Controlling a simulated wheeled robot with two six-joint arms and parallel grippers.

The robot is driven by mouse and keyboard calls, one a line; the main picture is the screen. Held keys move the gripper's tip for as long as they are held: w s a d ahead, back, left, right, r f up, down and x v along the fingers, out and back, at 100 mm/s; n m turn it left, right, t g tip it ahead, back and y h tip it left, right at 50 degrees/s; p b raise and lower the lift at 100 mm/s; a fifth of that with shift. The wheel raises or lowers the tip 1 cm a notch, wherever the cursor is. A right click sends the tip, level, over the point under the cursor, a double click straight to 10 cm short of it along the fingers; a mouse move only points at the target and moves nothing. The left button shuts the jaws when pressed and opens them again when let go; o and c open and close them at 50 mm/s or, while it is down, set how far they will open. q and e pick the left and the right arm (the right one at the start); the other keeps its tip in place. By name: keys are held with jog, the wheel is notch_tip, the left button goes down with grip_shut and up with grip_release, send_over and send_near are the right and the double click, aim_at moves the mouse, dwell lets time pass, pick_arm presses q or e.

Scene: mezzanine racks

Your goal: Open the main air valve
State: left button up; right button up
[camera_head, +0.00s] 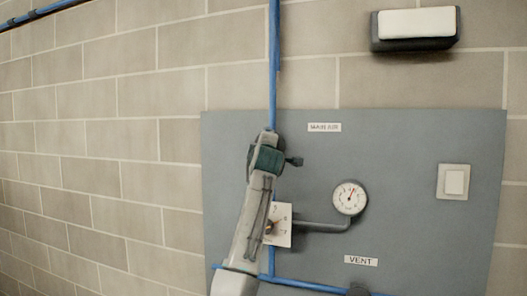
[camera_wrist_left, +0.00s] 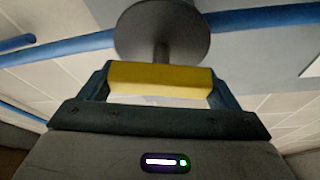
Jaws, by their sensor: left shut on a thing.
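The main air valve shows in the left wrist view as a yellow handle (camera_wrist_left: 135,76) below a round grey disc (camera_wrist_left: 162,28) on a short stem. My left gripper (camera_wrist_left: 161,84) is shut on the yellow handle, one finger on each end. In the head view my left arm rises in front of the panel to the blue vertical pipe (camera_head: 273,60). The handle is hidden there, and the fingers cannot be made out clearly. The "MAIN AIR" label (camera_head: 324,127) is just right of my wrist. My right gripper is in neither view.
The grey panel (camera_head: 400,150) carries a round gauge (camera_head: 349,197) on a grey pipe, a white scale card (camera_head: 284,222) partly behind my arm, a "VENT" label (camera_head: 361,260) and a white switch (camera_head: 454,182). A lamp (camera_head: 416,24) is above.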

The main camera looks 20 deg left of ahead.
pick_arm(q)
jog(key=shift+f+n+g, duration=0.15)
jog(key=shift+n+g, duration=0.35)
jog(key=shift+n, duration=1)
jog(key=o, duration=0.9)
jog(key=shift+c, duration=0.2)
jog(key=shift+s+d+f, duration=0.1)
jog(key=shift+s, duration=0.2)
jog(key=b+v, duration=0.4)
jog(key=v, duration=0.6)
jog(key=shift+r+b, duration=0.2)
jog(key=shift+b, duration=0.15)
